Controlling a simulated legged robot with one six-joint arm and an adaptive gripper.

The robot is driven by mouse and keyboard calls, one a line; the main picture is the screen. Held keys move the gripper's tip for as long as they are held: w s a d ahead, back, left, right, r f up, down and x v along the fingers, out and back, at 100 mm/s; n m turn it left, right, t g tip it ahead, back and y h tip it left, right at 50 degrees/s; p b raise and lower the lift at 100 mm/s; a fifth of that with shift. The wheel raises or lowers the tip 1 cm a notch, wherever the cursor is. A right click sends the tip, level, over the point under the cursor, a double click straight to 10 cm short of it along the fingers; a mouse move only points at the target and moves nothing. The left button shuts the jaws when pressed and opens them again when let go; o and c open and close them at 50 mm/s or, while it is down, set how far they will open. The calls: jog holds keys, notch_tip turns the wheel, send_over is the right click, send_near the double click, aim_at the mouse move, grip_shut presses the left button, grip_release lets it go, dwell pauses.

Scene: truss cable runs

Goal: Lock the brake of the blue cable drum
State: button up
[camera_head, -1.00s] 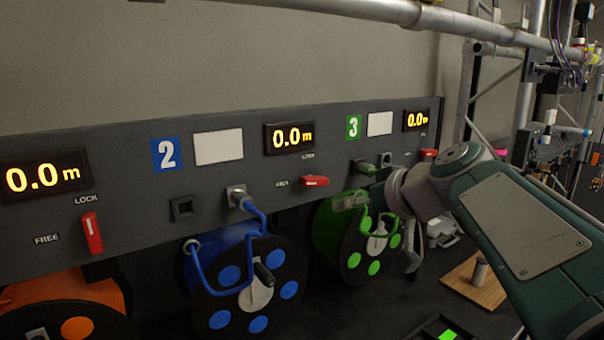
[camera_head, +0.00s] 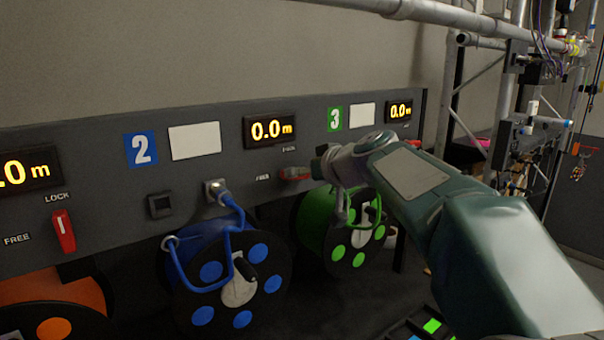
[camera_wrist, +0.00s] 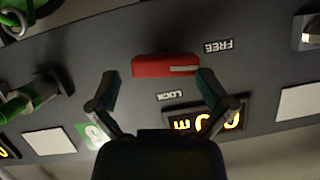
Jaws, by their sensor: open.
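The blue cable drum (camera_head: 228,280) stands under the panel section with the blue 2 plate (camera_head: 141,149). Its red brake lever (camera_head: 294,173) is on the panel below the 0.0 m display (camera_head: 269,130). The lever lies level, on the FREE side, with LOCK marked above it. In the upside-down wrist view the lever (camera_wrist: 165,66) shows between FREE and LOCK labels. My gripper (camera_wrist: 160,82) is open and empty in front of it, one finger towards each end of the lever. Contact cannot be told. In the head view my gripper (camera_head: 322,168) is beside the lever's right end, partly hidden by my wrist.
The green drum (camera_head: 345,228) stands close to the right, partly behind my arm. The orange drum (camera_head: 60,300) is at the lower left, its red lever (camera_head: 63,231) upright. A blue cable (camera_head: 232,215) runs from a panel socket (camera_head: 214,190). Metal truss (camera_head: 480,140) stands at right.

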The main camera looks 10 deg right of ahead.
jog(key=shift+w+a+f, duration=0.1)
jog(key=shift+a+f, duration=0.05)
jog(key=shift+a, duration=0.35)
jog(key=shift+d, duration=0.1)
jog(key=c, duration=0.7)
